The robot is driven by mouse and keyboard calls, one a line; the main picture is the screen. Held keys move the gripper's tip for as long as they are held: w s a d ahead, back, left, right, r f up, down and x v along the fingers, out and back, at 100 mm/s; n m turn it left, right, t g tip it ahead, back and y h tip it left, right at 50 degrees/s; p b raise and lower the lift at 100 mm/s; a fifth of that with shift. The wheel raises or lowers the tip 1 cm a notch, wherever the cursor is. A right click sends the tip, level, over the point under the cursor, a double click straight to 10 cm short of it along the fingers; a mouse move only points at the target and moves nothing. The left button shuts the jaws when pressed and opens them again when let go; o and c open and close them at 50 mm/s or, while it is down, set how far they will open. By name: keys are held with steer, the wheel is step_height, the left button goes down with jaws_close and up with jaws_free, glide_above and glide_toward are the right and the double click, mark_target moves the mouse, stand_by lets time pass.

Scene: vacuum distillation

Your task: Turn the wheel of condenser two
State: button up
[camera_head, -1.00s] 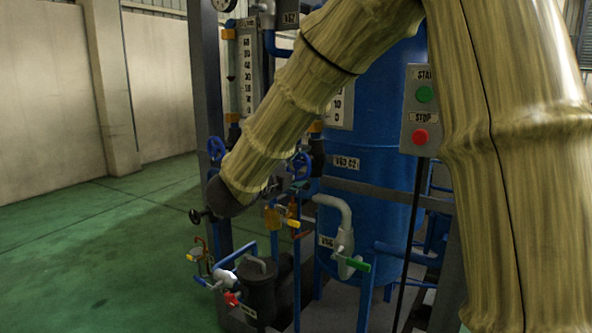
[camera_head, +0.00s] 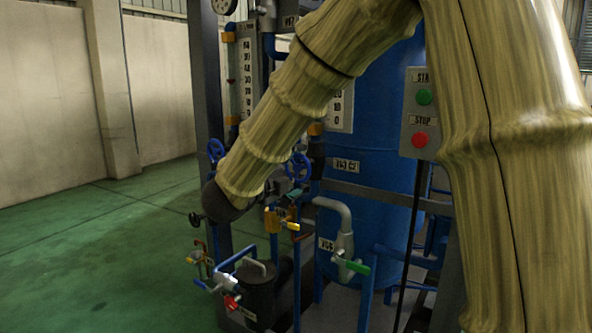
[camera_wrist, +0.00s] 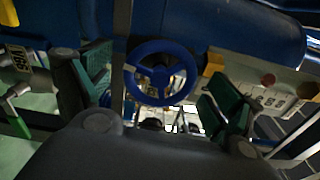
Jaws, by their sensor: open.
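A blue three-spoke wheel (camera_wrist: 161,73) is in the middle of the wrist view, face on. My gripper (camera_wrist: 156,88) is open, with one green-padded finger on each side of the wheel; a gap shows on both sides and it holds nothing. In the head view two blue handwheels show: one at the left (camera_head: 216,150) and one at the right (camera_head: 299,167). My gripper's teal finger shows just below the right one, and the rest is mostly hidden behind my wrist.
A large blue tank (camera_head: 372,170) stands behind the wheels. Pipes and small valves, including a yellow-handled one (camera_head: 290,225) and a green-handled one (camera_head: 352,266), crowd the space below. A start/stop box (camera_head: 420,112) is at the right. The green floor at left is clear.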

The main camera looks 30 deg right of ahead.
steer(key=v, duration=1.1)
steer(key=shift+f, duration=0.1)
steer(key=w+a+f+n+t+y, duration=0.1)
steer(key=w+f+n+t+y, duration=0.15)
steer(key=f+n, duration=0.75)
steer(key=w+a+f+n+t+y, duration=0.1)
steer(key=w+f+n+t+y, duration=0.2)
steer(key=f, duration=1.3)
steer(key=s+a+f+n+g+y, duration=0.15)
steer(key=s+f+n, duration=0.25)
steer(key=f, duration=0.5)
steer(key=s+a+f+n+g+y, duration=0.1)
steer(key=s+f+n+g+y, duration=0.2)
steer(key=f, duration=0.6)
steer(key=s+a+f+n+y, duration=0.1)
steer(key=s+f+n+y, duration=0.3)
steer(key=f, duration=0.5)
steer(key=s+a+f+n+g+y, duration=0.15)
steer(key=s+f+n+g, duration=0.25)
steer(key=s+f, duration=0.75)
steer(key=s+a+f+n+g+y, duration=0.15)
steer(key=s+f+n+g, duration=0.25)
steer(key=s, duration=1.4)
step_height(320, 180, up, 28)
steer(key=p, duration=2.8)
steer(key=shift+w, duration=0.2)
